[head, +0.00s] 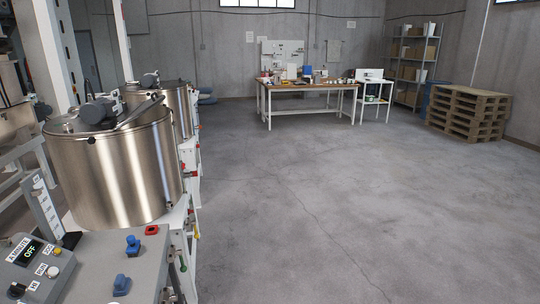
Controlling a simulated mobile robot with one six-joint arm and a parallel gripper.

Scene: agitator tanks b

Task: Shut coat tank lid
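A large brushed-steel tank (118,180) stands at the left in the head view. Its top (70,124) carries a dark motor and a slanted bar (140,112); I cannot tell from this angle how far its lid is open or shut. A second steel tank (181,112) stands behind it, also with a motor (150,80) on top. No readable label shows which one is the coat tank. My gripper is not in view.
A grey control panel (85,275) with an OFF display, knobs and blue and red parts is at the lower left. The concrete floor (330,200) to the right is clear. A workbench (305,88), shelves (415,65) and stacked pallets (468,112) stand at the back.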

